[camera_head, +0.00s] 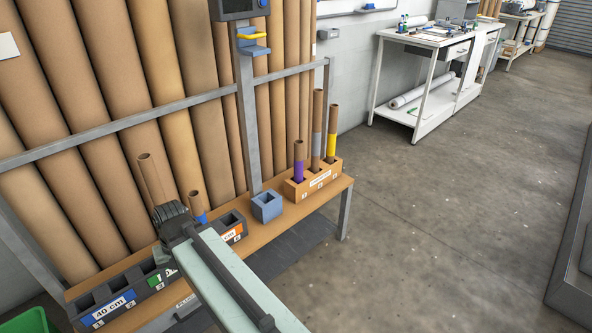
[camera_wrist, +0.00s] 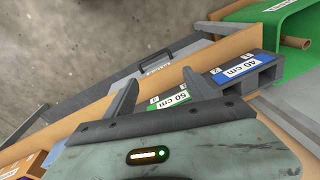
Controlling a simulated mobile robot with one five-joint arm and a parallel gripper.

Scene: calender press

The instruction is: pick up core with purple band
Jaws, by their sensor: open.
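The core with the purple band (camera_head: 298,168) stands upright in the wooden block (camera_head: 318,180) at the right end of the bench. It is the leftmost and shortest of the three cores there, brown with a purple lower part. My gripper (camera_head: 172,214) is over the left part of the bench, well to the left of that core and apart from it. In the wrist view my gripper (camera_wrist: 160,78) has its two fingers spread with nothing between them.
A grey-banded core (camera_head: 316,135) and a yellow-banded core (camera_head: 331,140) stand close beside it. A blue-grey holder (camera_head: 267,207) and a grey post (camera_head: 247,120) lie between. A plain core (camera_head: 152,180) and a blue-banded core (camera_head: 198,207) stand near my gripper.

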